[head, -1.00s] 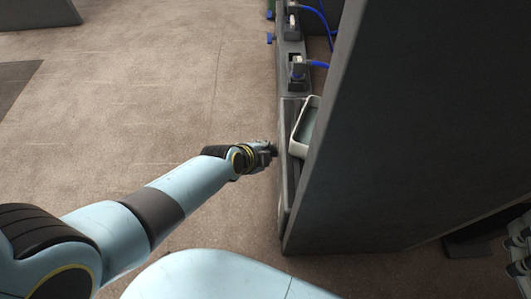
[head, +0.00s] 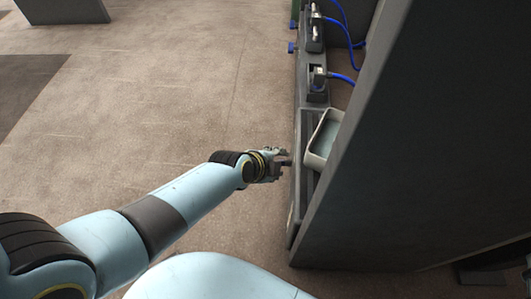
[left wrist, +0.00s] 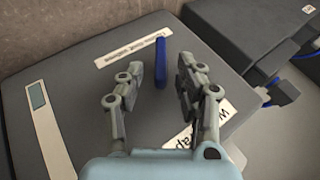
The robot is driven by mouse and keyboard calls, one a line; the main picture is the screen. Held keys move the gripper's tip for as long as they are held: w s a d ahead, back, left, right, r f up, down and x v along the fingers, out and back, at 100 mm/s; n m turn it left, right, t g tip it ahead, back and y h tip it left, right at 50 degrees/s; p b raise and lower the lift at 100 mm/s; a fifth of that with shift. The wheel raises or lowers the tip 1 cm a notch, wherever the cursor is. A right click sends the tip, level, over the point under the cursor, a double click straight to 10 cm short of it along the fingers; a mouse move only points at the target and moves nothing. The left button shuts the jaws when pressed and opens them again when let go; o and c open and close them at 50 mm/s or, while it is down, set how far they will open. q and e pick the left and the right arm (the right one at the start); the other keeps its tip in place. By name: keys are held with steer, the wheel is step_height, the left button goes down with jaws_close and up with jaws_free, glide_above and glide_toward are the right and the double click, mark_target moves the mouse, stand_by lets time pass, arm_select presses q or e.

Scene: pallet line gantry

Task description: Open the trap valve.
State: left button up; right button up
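A blue lever (left wrist: 161,63) stands on a grey box front (left wrist: 85,85) in the left wrist view; I take it as the trap valve handle. A white label (left wrist: 200,127), partly hidden by the right finger, seems to end in "trap". In the head view my left gripper (head: 284,159) is at the side of the long grey unit (head: 297,185), and the lever cannot be made out.
A pale tray (head: 323,140) sits on the unit beside a tall dark panel (head: 385,170). Fittings with blue hoses (head: 342,78) and a blue knob (head: 291,48) lie farther along. The floor (head: 170,120) left of the unit is clear.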

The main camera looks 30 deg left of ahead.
arm_select(q)
steer(key=v, duration=1)
steer(key=shift+s+r, duration=0.1)
